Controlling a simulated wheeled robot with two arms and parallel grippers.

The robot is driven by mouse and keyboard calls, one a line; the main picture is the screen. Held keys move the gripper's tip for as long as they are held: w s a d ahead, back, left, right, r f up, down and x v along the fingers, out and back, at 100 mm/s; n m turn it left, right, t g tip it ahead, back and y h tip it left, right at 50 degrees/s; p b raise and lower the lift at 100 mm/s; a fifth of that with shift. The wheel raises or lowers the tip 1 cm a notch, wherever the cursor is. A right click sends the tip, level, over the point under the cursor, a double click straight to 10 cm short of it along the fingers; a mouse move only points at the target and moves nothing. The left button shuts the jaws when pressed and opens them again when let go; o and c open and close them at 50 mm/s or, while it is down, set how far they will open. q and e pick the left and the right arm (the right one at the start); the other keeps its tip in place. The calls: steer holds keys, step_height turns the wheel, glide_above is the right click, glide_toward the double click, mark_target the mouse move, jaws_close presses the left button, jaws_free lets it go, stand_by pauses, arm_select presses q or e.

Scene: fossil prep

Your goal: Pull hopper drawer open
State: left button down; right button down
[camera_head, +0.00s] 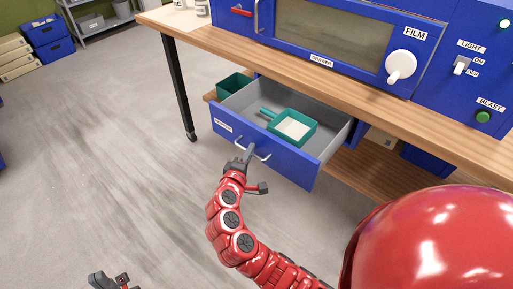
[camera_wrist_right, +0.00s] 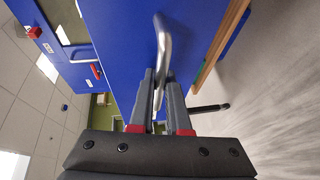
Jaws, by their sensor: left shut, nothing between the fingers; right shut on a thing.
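The hopper drawer (camera_head: 300,167) stands pulled out below the bench, with a blue front, grey inside and a pale label at its left. A green scoop or pan (camera_head: 305,120) with whitish material lies inside it. My right gripper (camera_head: 248,150) is shut on the silver drawer handle (camera_head: 266,156) at the middle of the front. In the right wrist view the handle (camera_wrist_right: 162,40) runs between the two fingers (camera_wrist_right: 160,85), against the blue panel. My left gripper (camera_head: 113,281) is shut and empty at the bottom left, low over the floor and away from the drawer.
The wooden bench top (camera_head: 450,112) carries a blue cabinet with a window, a white FILM knob (camera_head: 400,65), a light switch and a green BLAST button. A green bin (camera_head: 234,84) sits left of the drawer. Open grey floor (camera_head: 90,150) lies to the left.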

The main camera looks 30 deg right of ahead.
steer(key=shift+s+a, duration=0.15)
steer(key=shift+a, duration=0.3)
steer(key=c, duration=1.2)
jaws_free()
steer(key=shift+o, duration=0.2)
steer(key=v, duration=1.7)
steer(key=shift+s+r, duration=0.15)
steer(key=shift+a, duration=0.1)
